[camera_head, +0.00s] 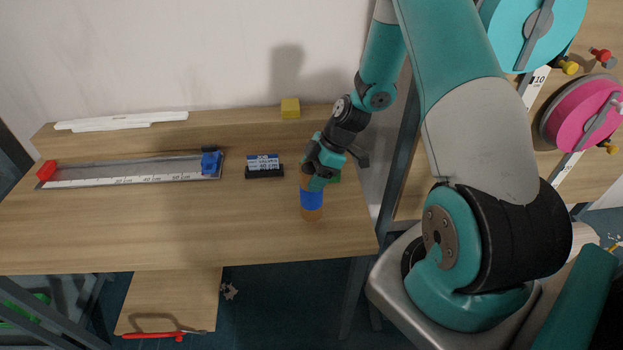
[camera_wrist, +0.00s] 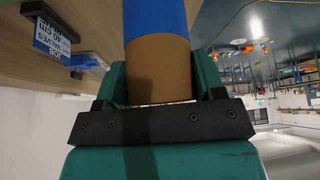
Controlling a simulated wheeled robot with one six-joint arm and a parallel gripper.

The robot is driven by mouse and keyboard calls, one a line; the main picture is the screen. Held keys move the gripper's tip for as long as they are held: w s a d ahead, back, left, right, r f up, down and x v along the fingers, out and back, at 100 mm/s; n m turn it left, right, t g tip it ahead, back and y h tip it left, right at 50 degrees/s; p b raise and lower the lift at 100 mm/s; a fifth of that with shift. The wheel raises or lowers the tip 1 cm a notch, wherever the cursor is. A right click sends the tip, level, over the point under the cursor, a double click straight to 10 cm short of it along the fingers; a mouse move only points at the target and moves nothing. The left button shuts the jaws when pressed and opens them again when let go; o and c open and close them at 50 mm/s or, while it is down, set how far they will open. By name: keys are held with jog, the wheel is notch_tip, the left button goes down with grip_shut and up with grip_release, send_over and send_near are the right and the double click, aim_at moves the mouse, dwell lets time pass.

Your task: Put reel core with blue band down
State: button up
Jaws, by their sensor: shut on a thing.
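The reel core is a brown cardboard tube with a blue band (camera_head: 311,199) and stands roughly upright at the right part of the wooden table (camera_head: 180,235). My gripper (camera_head: 318,178) is shut on its upper part. In the wrist view the core (camera_wrist: 160,60) lies between the two teal fingers, with the blue band beyond them. Its lower end appears at or just above the table top; I cannot tell whether it touches. The gripper hides the core's top.
A small sign in a black holder (camera_head: 263,167) stands left of the core. A measuring rail (camera_head: 130,171) lies at left. The table's front middle is clear.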

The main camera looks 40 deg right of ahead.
jog(key=shift+f, duration=1.35)
jog(key=o, duration=1.2)
jog(key=shift+f, duration=0.1)
